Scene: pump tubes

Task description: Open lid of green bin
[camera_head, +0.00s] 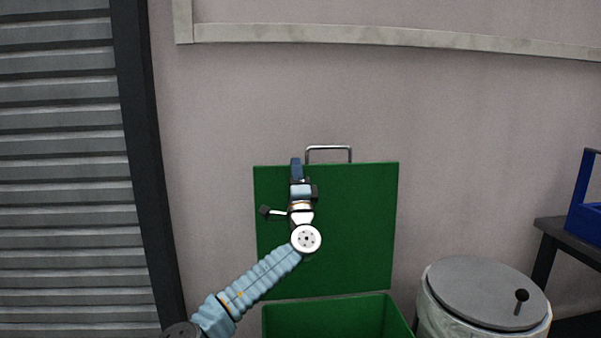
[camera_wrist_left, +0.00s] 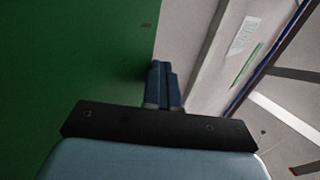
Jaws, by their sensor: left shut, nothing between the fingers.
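The green bin (camera_head: 350,318) stands at the bottom of the head view, against the wall. Its green lid (camera_head: 355,225) is up, roughly upright behind the opening, with a metal handle (camera_head: 330,148) on its top edge. My left gripper (camera_head: 296,162) is shut and empty, in front of the lid near its top edge, left of the handle. In the left wrist view the shut fingers (camera_wrist_left: 163,75) lie at the edge of the green lid (camera_wrist_left: 80,60). I cannot tell whether they touch it. My right gripper is not in view.
A round grey-lidded bin (camera_head: 485,290) stands right of the green bin. A dark table (camera_head: 570,240) with a blue crate (camera_head: 588,215) is at the far right. A grey shutter (camera_head: 60,170) is on the left. A pale rail (camera_head: 400,38) crosses the wall above.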

